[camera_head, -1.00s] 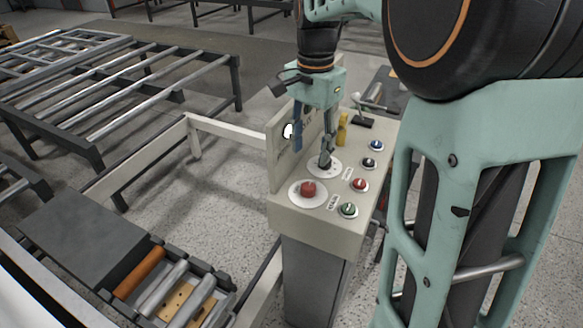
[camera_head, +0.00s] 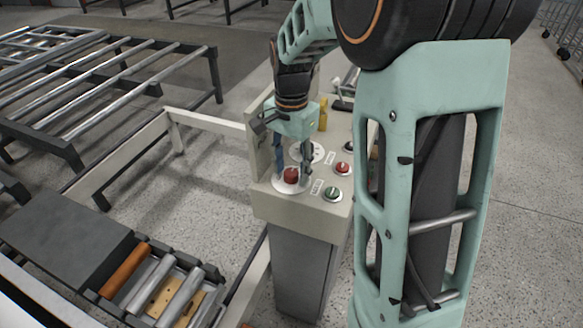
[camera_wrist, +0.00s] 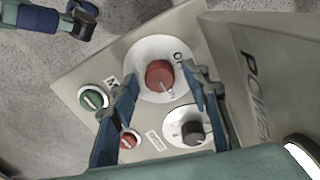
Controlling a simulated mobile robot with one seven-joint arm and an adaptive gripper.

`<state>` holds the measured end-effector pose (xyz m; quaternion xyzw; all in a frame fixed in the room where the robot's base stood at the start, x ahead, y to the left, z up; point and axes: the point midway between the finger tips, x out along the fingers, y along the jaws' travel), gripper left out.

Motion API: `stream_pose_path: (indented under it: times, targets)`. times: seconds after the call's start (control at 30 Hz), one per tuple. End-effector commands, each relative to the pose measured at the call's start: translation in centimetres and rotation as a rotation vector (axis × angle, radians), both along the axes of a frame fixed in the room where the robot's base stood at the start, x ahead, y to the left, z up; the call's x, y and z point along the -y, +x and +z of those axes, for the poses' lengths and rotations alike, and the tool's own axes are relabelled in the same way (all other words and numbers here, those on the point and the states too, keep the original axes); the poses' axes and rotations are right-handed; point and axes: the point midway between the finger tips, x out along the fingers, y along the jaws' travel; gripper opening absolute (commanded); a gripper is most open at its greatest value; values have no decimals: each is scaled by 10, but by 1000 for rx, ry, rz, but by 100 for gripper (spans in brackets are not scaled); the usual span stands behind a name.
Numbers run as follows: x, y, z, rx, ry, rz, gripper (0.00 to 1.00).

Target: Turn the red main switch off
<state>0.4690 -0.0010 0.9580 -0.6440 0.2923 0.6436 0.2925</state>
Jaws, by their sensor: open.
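The red main switch (camera_head: 291,176) is a round red knob on a white disc, near the front left corner of the beige control box (camera_head: 295,210). In the wrist view the red knob (camera_wrist: 159,74) has a pale line on it, and part of a label shows on the disc. My gripper (camera_head: 292,170) is open and points down over the switch. In the wrist view its two blue-grey fingers (camera_wrist: 160,78) appear on either side of the red knob. A gap shows between each finger and the knob. I cannot tell how far above the panel the tips are.
A black knob (camera_wrist: 194,131) on a white disc sits beside the switch. A small red button (camera_head: 342,169) and a green button (camera_head: 332,194) are on the right. An upright back panel (camera_wrist: 250,75) borders the box. A roller conveyor (camera_head: 160,285) stands front left.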

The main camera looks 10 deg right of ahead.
Motion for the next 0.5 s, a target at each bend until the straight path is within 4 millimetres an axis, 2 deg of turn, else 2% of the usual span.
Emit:
stream_pose_path:
  times: [0.07, 0.43, 0.5]
  targets:
    - [0, 0, 0, 0, 0, 0, 43]
    - [0, 0, 0, 0, 0, 0, 2]
    - [0, 0, 0, 0, 0, 1, 1]
